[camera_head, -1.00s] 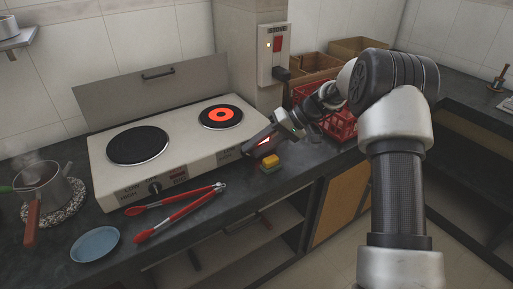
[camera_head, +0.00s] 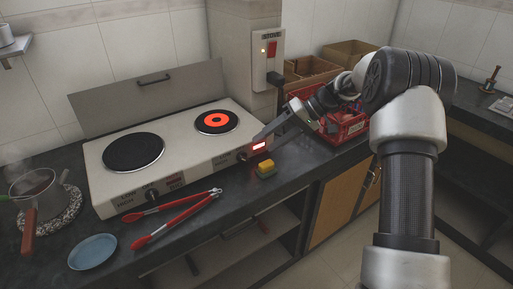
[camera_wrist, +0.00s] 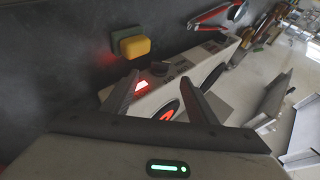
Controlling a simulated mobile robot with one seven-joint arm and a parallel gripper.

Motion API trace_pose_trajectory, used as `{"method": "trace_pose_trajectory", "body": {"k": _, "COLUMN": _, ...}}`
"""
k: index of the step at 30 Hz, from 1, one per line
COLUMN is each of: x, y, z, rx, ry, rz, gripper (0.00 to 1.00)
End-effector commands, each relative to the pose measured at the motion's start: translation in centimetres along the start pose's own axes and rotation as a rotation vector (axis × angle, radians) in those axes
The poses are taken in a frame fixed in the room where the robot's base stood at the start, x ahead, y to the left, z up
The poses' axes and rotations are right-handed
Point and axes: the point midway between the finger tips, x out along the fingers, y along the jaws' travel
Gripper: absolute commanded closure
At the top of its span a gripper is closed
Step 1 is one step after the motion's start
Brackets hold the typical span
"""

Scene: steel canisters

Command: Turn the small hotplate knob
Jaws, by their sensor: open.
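The hotplate unit (camera_head: 110,185) stands on the counter, with a glowing red small plate (camera_head: 216,120) at its right and a dark large plate (camera_head: 134,152) at its left. The small hotplate knob (camera_head: 242,157) is a dark knob on the front panel, left of a lit red lamp (camera_head: 260,146). In the wrist view the knob (camera_wrist: 160,68) shows just beyond the fingertips, roughly between them. My gripper (camera_head: 259,137) is at the right end of the unit, pointing left; its open, empty fingers also show in the wrist view (camera_wrist: 162,77). I cannot tell whether they touch the unit.
A yellow-green sponge (camera_head: 265,169) lies on the counter just in front of the lamp. Red tongs (camera_head: 178,217), a blue plate (camera_head: 92,252) and a steaming pot (camera_head: 38,188) are to the left. A red crate (camera_head: 345,128) stands behind my gripper; a wall switch box (camera_head: 268,58) is above.

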Motion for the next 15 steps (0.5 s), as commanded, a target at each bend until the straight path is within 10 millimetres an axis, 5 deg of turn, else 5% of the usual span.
{"method": "trace_pose_trajectory", "body": {"k": 6, "x": -5.7, "y": -0.1, "z": -0.1, "rx": -0.001, "ry": 0.003, "rz": 0.001, "gripper": 0.47}}
{"method": "trace_pose_trajectory", "body": {"k": 15, "x": -9.9, "y": 0.0, "z": 0.0, "rx": 0.000, "ry": 0.001, "rz": -0.001, "gripper": 0.47}}
